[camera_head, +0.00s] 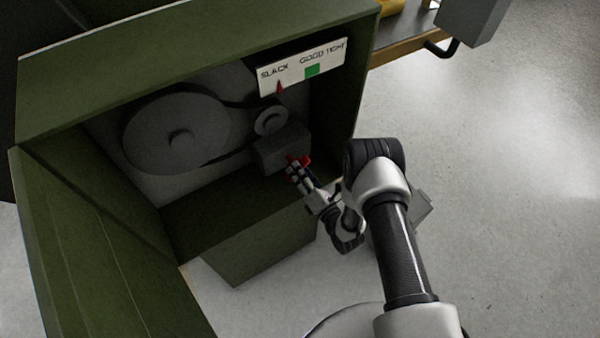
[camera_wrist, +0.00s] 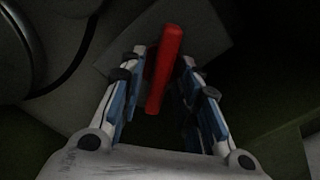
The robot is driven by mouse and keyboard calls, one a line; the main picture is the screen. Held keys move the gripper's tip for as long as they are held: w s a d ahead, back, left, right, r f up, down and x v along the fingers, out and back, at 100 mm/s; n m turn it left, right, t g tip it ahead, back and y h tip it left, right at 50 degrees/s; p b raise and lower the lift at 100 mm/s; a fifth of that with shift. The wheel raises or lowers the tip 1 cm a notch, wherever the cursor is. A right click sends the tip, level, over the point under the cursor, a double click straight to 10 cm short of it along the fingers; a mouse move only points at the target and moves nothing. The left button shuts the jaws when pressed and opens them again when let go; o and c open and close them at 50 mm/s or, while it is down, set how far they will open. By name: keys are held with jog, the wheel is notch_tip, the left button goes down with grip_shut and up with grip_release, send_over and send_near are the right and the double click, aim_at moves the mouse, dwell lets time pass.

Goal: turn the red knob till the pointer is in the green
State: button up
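The red knob (camera_head: 298,160) is on the front of a grey block inside the green cabinet. In the wrist view it is a red bar (camera_wrist: 165,65), slightly tilted. My gripper (camera_head: 293,170) is at the knob. In the wrist view its fingers (camera_wrist: 164,58) stand on both sides of the bar, partly open, with narrow dark gaps visible; contact at the tips is hard to judge. The red pointer (camera_head: 280,88) is under SLACK on the white scale plate (camera_head: 294,80), left of the green patch (camera_head: 312,70) under GOOD.
A large grey wheel (camera_head: 150,127) and a smaller pulley (camera_head: 270,121) with a dark belt sit inside the cabinet (camera_head: 200,55). Its open door (camera_head: 85,245) is at left. A bench (camera_head: 400,45) stands at upper right. Floor at right is clear.

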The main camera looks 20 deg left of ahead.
grip_shut()
jog(key=shift+m, duration=0.5)
jog(key=m, duration=0.5)
jog(key=shift+m, duration=0.3)
jog(key=m, duration=0.6)
jog(key=shift+r+b, duration=0.1)
jog(key=shift+b, duration=0.2)
jog(key=m, duration=0.6)
jog(key=shift+m, duration=0.3)
jog(key=m+b, duration=0.1)
jog(key=m, duration=0.5)
jog(key=shift+w+m, duration=0.1)
jog(key=shift+m, duration=0.3)
